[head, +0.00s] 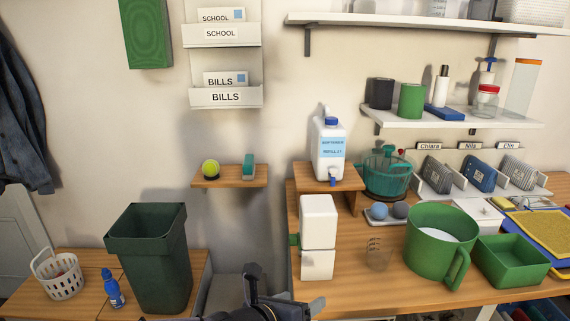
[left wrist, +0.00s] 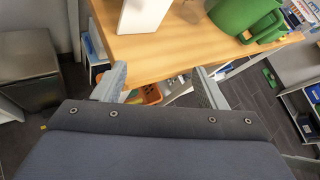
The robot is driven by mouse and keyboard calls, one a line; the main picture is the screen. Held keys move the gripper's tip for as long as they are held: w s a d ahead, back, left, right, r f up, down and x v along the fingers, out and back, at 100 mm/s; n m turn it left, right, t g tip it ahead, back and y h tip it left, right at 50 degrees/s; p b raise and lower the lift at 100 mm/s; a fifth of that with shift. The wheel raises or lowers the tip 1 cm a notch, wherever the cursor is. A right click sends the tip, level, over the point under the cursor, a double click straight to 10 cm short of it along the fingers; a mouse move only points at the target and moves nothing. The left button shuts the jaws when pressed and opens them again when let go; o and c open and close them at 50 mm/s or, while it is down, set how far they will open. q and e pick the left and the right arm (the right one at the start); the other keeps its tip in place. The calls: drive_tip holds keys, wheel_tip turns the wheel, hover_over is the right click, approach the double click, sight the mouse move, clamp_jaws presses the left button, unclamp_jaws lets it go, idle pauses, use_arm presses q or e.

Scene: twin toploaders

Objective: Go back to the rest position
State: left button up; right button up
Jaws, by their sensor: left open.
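My left gripper (head: 284,298) shows at the bottom middle of the head view, in front of the wooden counter (head: 340,290). In the left wrist view its two fingers (left wrist: 158,86) stand well apart with nothing between them. Beyond them the counter's front edge (left wrist: 165,62) shows, with the white block-shaped item (left wrist: 143,14) and the green pitcher (left wrist: 240,18) on top. The gripper appears apart from the counter and touches nothing that I can see. My right gripper shows in neither view.
On the counter stand a white two-part box (head: 318,237), a green pitcher (head: 440,244) and a green tub (head: 512,262). A dispenser bottle (head: 328,150) stands on a small riser. A green bin (head: 160,262), white basket (head: 58,274) and blue bottle (head: 112,288) are at left.

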use_arm(q)
drive_tip(key=s+a+r+n+g+y+p, duration=0.1)
drive_tip(key=s+a+n, duration=0.2)
drive_tip(key=a+n, duration=0.7)
drive_tip(key=s+a+r+n+g+y+p, duration=0.15)
drive_tip(key=s+a+n, duration=0.25)
drive_tip(key=a+n, duration=0.6)
drive_tip(key=s+a+n+g+y+p, duration=0.1)
drive_tip(key=s+a+n+g, duration=0.1)
drive_tip(key=s+n, duration=1.1)
drive_tip(key=a+n, duration=0.1)
drive_tip(key=n, duration=0.6)
drive_tip(key=shift+s+a+r+n, duration=0.2)
drive_tip(key=shift+s+n, duration=0.15)
drive_tip(key=shift+n, duration=0.05)
drive_tip(key=shift+y, duration=0.25)
